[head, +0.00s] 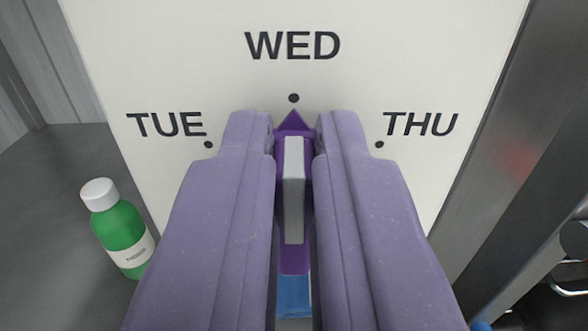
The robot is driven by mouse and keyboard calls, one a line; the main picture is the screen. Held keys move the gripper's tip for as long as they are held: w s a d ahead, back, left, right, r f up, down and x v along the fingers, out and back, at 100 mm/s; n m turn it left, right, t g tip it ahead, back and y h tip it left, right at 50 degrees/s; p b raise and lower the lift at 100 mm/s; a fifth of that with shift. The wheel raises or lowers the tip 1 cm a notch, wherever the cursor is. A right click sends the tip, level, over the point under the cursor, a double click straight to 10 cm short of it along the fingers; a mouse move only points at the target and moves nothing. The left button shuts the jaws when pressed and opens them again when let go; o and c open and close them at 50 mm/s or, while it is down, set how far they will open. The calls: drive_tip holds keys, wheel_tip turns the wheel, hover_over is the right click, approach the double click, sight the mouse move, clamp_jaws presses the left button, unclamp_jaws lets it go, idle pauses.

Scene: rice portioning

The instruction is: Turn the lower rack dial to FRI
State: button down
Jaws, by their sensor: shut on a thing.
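The dial (291,126) is purple with a pointed tip and a pale grey raised grip bar (294,190). Its tip points up at the dot under WED on the white dial plate (400,60). TUE is at the left and THU at the right, each with a black dot. FRI is not visible; the lower part of the plate is hidden behind my gripper. My gripper (294,150) has two purple fingers, one on each side of the grip bar, and is shut on the dial.
A green bottle (118,228) with a white cap stands on the grey surface to the left of the plate. A metal post (500,150) rises close at the right, with metal bars at the lower right. A blue patch (294,294) shows between the fingers, low down.

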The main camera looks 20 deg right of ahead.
drive_tip(key=shift+f+m+b, duration=0.1)
drive_tip(key=shift+m+b, duration=0.2)
drive_tip(key=shift+b, duration=0.3)
drive_tip(key=f+m+b, duration=0.1)
drive_tip(key=m+b, duration=0.5)
drive_tip(key=m, duration=0.1)
drive_tip(key=d+f+m+b, duration=0.1)
drive_tip(key=m+b, duration=0.5)
drive_tip(key=m, duration=0.2)
drive_tip(key=f+m+b, duration=0.1)
drive_tip(key=m+b, duration=0.5)
drive_tip(key=m, duration=0.2)
drive_tip(key=shift+s+d+b, duration=0.25)
drive_tip(key=shift+d+b, duration=0.05)
drive_tip(key=shift+d, duration=0.1)
drive_tip(key=shift+m, duration=0.3)
drive_tip(key=c, duration=1.2)
unclamp_jaws()
drive_tip(key=shift+o, duration=0.2)
